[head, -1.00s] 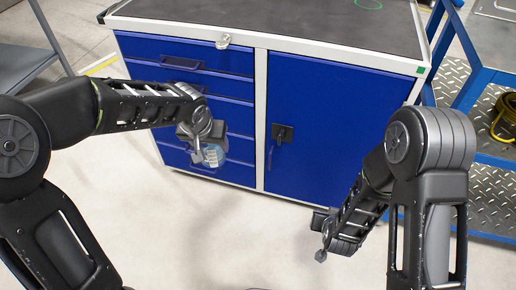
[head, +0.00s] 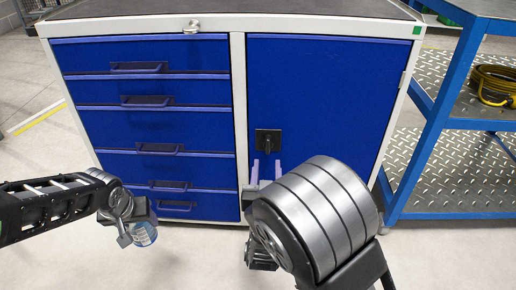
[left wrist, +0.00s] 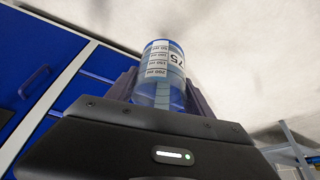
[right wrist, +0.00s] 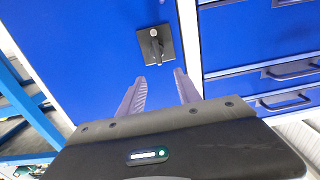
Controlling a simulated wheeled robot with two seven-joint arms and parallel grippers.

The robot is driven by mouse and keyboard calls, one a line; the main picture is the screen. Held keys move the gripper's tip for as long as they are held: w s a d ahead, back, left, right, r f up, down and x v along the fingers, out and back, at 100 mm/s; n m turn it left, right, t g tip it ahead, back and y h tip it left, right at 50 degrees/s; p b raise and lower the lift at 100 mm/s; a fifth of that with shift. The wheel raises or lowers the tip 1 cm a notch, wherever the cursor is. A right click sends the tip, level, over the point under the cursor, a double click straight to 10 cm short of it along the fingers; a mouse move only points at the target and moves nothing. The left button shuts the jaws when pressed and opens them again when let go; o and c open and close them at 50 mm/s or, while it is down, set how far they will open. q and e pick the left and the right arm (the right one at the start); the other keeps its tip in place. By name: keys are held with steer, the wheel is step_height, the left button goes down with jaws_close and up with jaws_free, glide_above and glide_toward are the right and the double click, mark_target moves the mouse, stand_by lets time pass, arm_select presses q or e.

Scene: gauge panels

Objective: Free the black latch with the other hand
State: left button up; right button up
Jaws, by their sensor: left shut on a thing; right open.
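The black latch (head: 267,141) is on the left edge of the blue cabinet door (head: 325,105), at about mid-height. In the right wrist view the latch (right wrist: 155,45) is a square black plate with a handle, just beyond my right fingertips. My right gripper (right wrist: 160,80) is open and empty, its fingers pointing at the latch with a gap left. In the head view the right fingers (head: 266,168) show just below it, partly hidden by my arm. My left gripper (left wrist: 165,85) is shut on a clear blue-tinted container with printed volume marks (left wrist: 164,70); it also shows in the head view (head: 144,234).
Left of the door is a column of blue drawers (head: 155,125) with protruding handles. A small silver lock (head: 192,26) sits on the top rim. A blue cart (head: 425,130) with a coiled yellow hose (head: 495,84) stands at the right. The floor in front is clear.

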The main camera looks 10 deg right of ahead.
mark_target(268, 143)
steer(key=shift+w+d, duration=0.1)
steer(key=shift+w, duration=0.05)
arm_select(q)
step_height(268, 143, down, 3)
steer(key=b, duration=0.3)
steer(key=shift+f, duration=0.2)
arm_select(e)
steer(key=x, duration=1.1)
steer(key=shift+w+d, duration=0.1)
steer(key=shift+w, duration=0.25)
steer(key=shift+c, duration=0.2)
jaws_close()
steer(key=shift+s+f, duration=0.1)
